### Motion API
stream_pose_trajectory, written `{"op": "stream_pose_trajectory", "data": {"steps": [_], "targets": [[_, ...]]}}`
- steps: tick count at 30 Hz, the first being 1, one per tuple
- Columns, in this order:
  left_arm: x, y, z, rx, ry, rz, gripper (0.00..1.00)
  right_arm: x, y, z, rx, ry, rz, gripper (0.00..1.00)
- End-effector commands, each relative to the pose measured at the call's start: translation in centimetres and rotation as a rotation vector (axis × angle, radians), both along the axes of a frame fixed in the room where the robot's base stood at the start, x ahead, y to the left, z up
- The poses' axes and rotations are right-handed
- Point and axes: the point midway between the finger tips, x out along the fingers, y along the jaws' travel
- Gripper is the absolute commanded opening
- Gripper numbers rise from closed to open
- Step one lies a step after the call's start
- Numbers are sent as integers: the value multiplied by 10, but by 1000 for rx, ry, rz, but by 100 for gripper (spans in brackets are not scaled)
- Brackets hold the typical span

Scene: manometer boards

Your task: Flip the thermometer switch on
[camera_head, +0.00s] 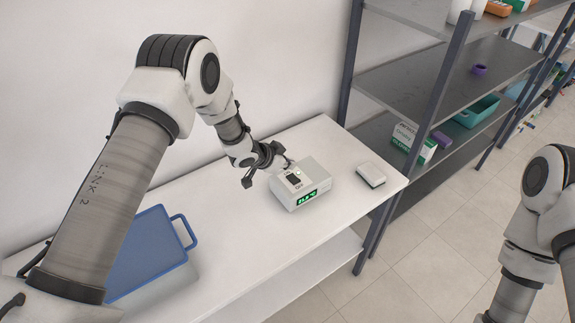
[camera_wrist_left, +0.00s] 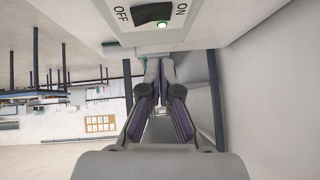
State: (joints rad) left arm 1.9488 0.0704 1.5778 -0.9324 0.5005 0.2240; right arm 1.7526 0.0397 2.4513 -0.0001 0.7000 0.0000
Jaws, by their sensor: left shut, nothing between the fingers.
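The thermometer (camera_head: 307,189) is a pale box on the white table with lit green digits on its front display. Its black switch (camera_head: 294,179) is on the top. In the left wrist view the black switch (camera_wrist_left: 152,13) lies between the labels OFF and ON, and a small green light (camera_wrist_left: 161,25) glows beside it. I cannot tell which side of the rocker is pressed down. My left gripper (camera_head: 287,163) is shut and empty, close behind the switch. Its fingers (camera_wrist_left: 160,68) also show in the left wrist view, whether touching the box is unclear. My right gripper is out of view.
A small pale box (camera_head: 371,175) lies right of the thermometer. A blue-lidded container (camera_head: 150,250) stands at the table's left. Grey shelves (camera_head: 425,85) with bins stand beyond the table's right end. The table front between them is clear.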

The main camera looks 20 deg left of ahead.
Motion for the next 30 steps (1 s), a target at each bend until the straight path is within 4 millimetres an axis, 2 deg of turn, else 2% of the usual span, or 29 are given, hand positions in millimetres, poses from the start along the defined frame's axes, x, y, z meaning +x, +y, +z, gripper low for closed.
{"op": "stream_pose_trajectory", "data": {"steps": [1,3,12,30], "targets": [[-6,10,4,-2,-2,6,0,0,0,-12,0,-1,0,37],[-15,18,17,-4,-2,7,0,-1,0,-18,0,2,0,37],[-44,46,58,-3,-2,5,0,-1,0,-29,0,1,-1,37],[-48,49,63,-1,-1,2,0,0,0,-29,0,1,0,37]]}}
